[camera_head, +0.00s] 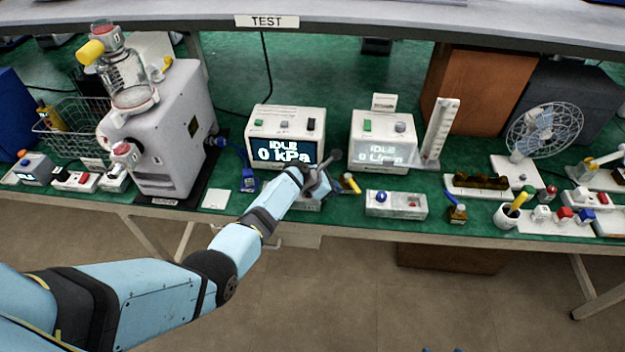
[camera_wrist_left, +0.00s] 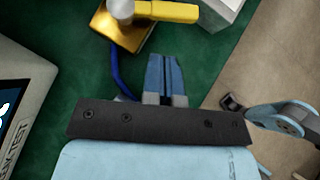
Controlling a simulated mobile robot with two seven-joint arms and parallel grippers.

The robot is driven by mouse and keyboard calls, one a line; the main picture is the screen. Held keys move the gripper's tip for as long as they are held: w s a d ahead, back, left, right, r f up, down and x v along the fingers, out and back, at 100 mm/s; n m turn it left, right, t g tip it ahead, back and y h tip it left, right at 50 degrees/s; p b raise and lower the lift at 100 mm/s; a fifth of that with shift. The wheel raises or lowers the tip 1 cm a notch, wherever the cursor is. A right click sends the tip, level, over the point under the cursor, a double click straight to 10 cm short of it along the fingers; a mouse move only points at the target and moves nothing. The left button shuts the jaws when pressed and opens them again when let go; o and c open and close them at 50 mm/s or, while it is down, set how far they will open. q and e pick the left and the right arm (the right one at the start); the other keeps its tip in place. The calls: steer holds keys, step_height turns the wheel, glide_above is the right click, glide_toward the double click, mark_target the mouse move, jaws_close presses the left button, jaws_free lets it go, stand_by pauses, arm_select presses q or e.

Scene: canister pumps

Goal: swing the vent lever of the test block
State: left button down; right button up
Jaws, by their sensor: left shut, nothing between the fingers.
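The test block is a small brass block with a yellow vent lever (camera_head: 351,184); in the head view it stands near the bench's front edge, just right of my left gripper (camera_head: 324,180). In the left wrist view the brass block (camera_wrist_left: 128,34) is at the top, with the yellow lever (camera_wrist_left: 172,12) pointing right from a grey pivot. A blue hose (camera_wrist_left: 118,70) curves down from the block and passes behind the gripper. My left gripper (camera_wrist_left: 168,60) is shut and empty, its fingertips a little short of the block and apart from the lever. My right gripper is not seen.
A pressure display box (camera_head: 287,135) reading IDLE 0 kPa stands behind my gripper. A flow display box (camera_head: 380,140) is to its right. A white box with a blue knob (camera_head: 396,205) lies right of the lever. The bench's front edge is close.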

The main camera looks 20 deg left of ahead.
arm_select(q)
steer(key=v, duration=0.7)
steer(key=p+v, duration=0.1)
steer(key=v, duration=0.2)
steer(key=shift+s+a, duration=0.15)
steer(key=shift+s, duration=0.4)
steer(key=s+a+f+m+t+y, duration=0.1)
steer(key=s+a+f+m+y, duration=0.1)
steer(key=s+f+m, duration=0.35)
steer(key=s+a+f+m+t+y, duration=0.1)
steer(key=s+f+m+y, duration=0.1)
steer(key=s+m, duration=0.6)
steer(key=s+d+r+m+t, duration=0.1)
steer(key=s+r+m, duration=0.2)
steer(key=s+m, duration=0.4)
steer(key=s+d+r+m+t, duration=0.2)
steer(key=s+m, duration=0.5)
steer(key=s, duration=0.8)
steer(key=shift+d+r+m+y, duration=0.15)
steer(key=shift+r+m+y, duration=0.2)
steer(key=shift+r, duration=0.4)
